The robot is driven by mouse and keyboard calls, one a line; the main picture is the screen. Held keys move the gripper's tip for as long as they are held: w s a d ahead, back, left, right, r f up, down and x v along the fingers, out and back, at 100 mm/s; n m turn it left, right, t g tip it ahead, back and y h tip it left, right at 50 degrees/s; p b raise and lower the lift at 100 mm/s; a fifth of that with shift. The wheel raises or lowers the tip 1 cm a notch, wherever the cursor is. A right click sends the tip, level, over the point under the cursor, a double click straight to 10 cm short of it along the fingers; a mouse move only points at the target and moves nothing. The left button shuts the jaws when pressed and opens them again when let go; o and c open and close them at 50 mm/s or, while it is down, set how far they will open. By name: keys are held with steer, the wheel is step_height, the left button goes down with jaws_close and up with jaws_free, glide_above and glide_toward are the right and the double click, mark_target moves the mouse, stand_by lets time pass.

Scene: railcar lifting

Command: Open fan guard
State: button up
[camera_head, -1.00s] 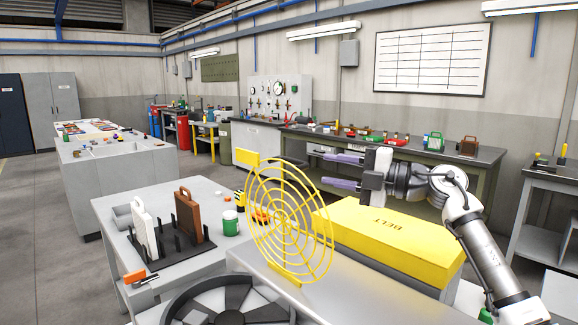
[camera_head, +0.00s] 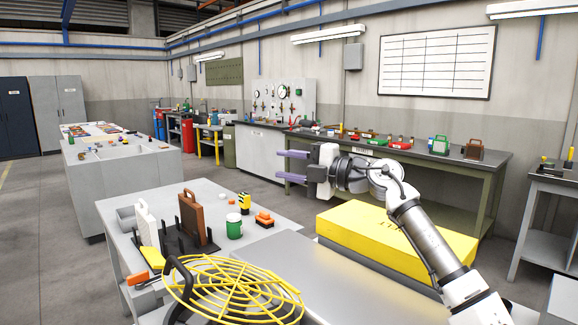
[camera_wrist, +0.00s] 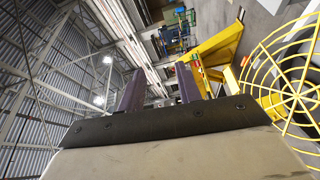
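The yellow round fan guard (camera_head: 235,291) lies low and nearly flat over the dark fan ring at the bottom of the head view. Its flat yellow tab (camera_head: 152,258) points to the left. In the wrist view the guard's spokes and rings (camera_wrist: 290,85) show at the right edge. My gripper (camera_head: 280,165) is open and empty, its two purple fingers apart. It is in the air above and to the right of the guard, clear of it. The fingers also show in the wrist view (camera_wrist: 160,72) with nothing between them.
A yellow belt cover (camera_head: 395,240) stands right of the guard, under my arm. A grey bench (camera_head: 270,205) behind the guard holds upright plates in a black rack, a green can (camera_head: 234,228) and small orange parts. A green workbench (camera_head: 430,180) stands along the wall.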

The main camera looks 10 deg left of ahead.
jaws_close()
stand_by(0.8)
stand_by(0.4)
jaws_free()
steer(key=s+d, duration=0.1)
steer(key=d, duration=0.8)
steer(key=s+d, duration=0.1)
steer(key=d, duration=0.3)
steer(key=shift+s+d+f+p, duration=0.25)
steer(key=shift+s+d+p, duration=0.05)
steer(key=shift+p, duration=0.05)
